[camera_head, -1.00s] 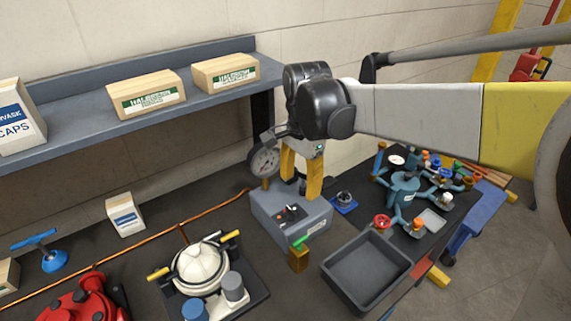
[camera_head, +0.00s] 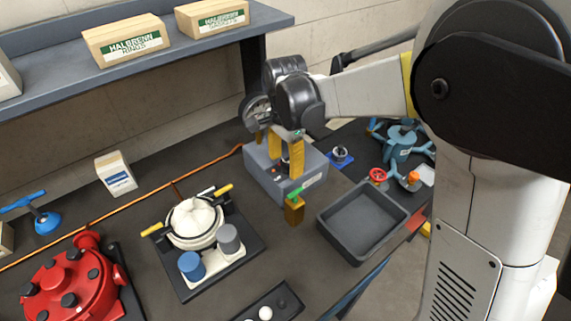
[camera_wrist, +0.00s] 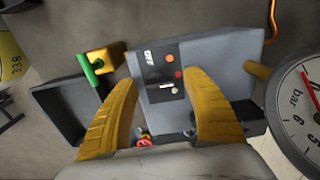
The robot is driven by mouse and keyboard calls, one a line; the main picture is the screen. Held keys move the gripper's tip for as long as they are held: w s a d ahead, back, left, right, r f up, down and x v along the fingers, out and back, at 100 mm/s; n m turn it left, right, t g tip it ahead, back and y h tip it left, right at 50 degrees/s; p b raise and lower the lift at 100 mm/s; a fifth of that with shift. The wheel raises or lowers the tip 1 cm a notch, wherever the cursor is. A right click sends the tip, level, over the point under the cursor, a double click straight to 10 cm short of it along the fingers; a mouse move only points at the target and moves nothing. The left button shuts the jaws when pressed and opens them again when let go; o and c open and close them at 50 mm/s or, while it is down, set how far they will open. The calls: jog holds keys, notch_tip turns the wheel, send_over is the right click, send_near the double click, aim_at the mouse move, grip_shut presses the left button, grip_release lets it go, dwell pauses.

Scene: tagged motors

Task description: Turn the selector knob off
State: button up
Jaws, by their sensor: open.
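The grey control box (camera_head: 318,160) stands on the bench under my gripper (camera_head: 277,158). In the wrist view the box (camera_wrist: 225,55) carries a black panel (camera_wrist: 155,73) with an OFF label, an orange and a red round spot, and a small pale bar-shaped part, likely the selector knob (camera_wrist: 168,86). My gripper (camera_wrist: 158,77) is open, with one yellow finger on each side of the panel. Nothing is between the fingertips except the view of the panel. In the head view the fingers partly hide the panel. I cannot tell whether the fingers touch the box.
A pressure gauge (camera_wrist: 302,105) is close on the right in the wrist view. A brass block (camera_head: 294,212) with a green lever stands in front of the box. A grey tray (camera_head: 362,222) lies to its right, and a white-domed pot (camera_head: 194,222) to its left. A shelf overhangs behind.

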jog(key=c, duration=1.2)
jog(key=shift+n, duration=0.4)
jog(key=n, duration=0.3)
jog(key=shift+n+p, duration=0.4)
jog(key=n, duration=0.4)
jog(key=shift+s+a+n, duration=0.1)
jog(key=shift+s+n, duration=0.05)
jog(key=shift+n, duration=0.15)
jog(key=n, duration=0.4)
jog(key=shift+n+p, duration=0.3)
jog(key=shift+p, duration=0.05)
jog(key=shift+s+n, duration=0.15)
jog(key=shift+n, duration=1.85)
